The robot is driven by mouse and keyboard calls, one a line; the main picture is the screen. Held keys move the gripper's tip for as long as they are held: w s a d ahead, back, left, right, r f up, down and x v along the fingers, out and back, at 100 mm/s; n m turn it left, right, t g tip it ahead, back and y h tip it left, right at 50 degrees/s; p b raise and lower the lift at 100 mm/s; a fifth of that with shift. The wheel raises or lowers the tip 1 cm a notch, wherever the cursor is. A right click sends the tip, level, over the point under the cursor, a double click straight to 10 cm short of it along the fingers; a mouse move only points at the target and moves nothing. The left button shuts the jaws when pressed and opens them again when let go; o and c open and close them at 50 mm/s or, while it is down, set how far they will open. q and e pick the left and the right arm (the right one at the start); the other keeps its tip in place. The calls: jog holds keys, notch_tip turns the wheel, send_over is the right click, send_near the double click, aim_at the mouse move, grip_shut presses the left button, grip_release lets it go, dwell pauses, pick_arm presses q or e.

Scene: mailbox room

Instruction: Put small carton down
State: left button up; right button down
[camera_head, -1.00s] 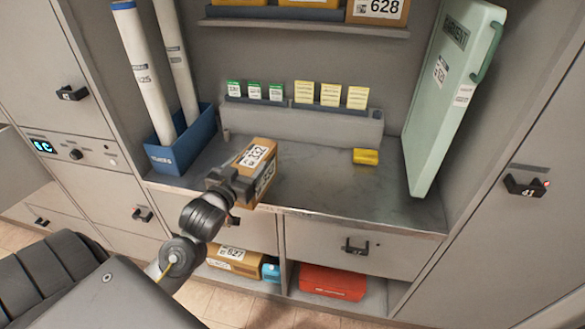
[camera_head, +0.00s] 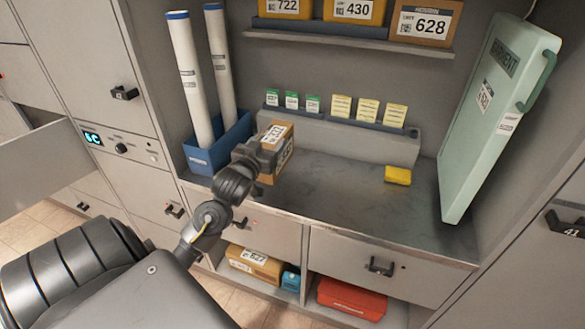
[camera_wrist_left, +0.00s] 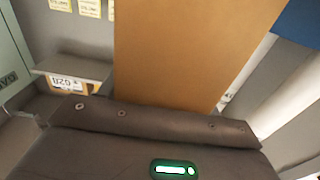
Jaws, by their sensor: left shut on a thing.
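The small carton (camera_head: 284,151) is a brown box with white labels. In the head view it is at the left part of the grey counter (camera_head: 330,195), right of the blue tube holder. My left gripper (camera_head: 262,158) is shut on the carton from its left side. I cannot tell whether the carton's underside touches the counter. In the left wrist view the carton (camera_wrist_left: 190,50) fills the upper middle, close in front of the gripper (camera_wrist_left: 160,110). My right gripper is not in view.
A blue holder (camera_head: 204,158) with two white tubes stands at the left. A yellow block (camera_head: 398,175) lies on the counter, and a green case (camera_head: 497,120) leans at the right. The middle counter is clear. Cartons (camera_head: 426,24) sit on the shelf above.

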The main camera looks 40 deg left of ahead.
pick_arm(q)
jog(key=w+d+f, duration=0.3)
jog(key=w+f, duration=0.1)
jog(key=f, duration=0.1)
jog(key=shift+f, duration=0.2)
jog(key=f, duration=0.4)
jog(key=shift+w+d+p, duration=0.25)
jog(key=shift+w+p, duration=0.05)
jog(key=shift+p, duration=0.1)
jog(key=o, duration=1.6)
